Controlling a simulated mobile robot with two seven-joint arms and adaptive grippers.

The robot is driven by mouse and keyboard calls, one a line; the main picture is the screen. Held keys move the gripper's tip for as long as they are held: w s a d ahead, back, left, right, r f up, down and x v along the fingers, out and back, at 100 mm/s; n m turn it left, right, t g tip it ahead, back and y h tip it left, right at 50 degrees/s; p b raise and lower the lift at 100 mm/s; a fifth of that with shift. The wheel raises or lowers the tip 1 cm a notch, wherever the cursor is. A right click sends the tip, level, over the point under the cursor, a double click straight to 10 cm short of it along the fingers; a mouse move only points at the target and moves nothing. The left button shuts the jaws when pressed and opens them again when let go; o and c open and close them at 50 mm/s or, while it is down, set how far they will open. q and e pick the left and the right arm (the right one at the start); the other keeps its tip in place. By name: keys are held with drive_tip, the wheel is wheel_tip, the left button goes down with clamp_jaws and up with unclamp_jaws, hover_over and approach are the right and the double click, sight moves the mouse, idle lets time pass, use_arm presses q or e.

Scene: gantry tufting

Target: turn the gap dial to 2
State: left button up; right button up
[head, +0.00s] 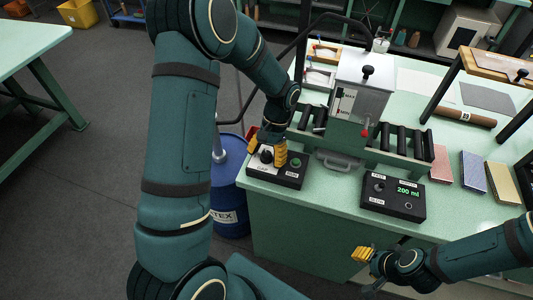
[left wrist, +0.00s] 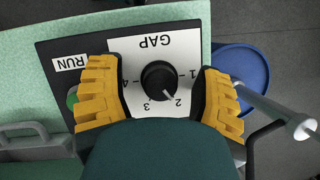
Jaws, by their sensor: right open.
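The gap dial (left wrist: 158,76) is a round black knob on a white plate marked GAP with numbers 1 to 4, seen upside down in the left wrist view. Its pale pointer mark points toward the 2. In the head view the dial (head: 266,156) sits on a black control box (head: 288,180) at the table's near left corner. My left gripper (left wrist: 160,88) is open over the box, its yellow fingers on either side of the dial with visible space between; it also shows in the head view (head: 267,149). My right gripper (head: 363,255) is open and empty, in front of the table.
A green button (head: 296,162) sits beside the dial, partly behind a finger in the wrist view. The roller machine (head: 359,95) stands behind. A blue drum (head: 229,195) stands left of the table.

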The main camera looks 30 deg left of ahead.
use_arm(q)
drive_tip(key=shift+r, duration=0.1)
drive_tip(key=v, duration=1.2)
idle(0.4)
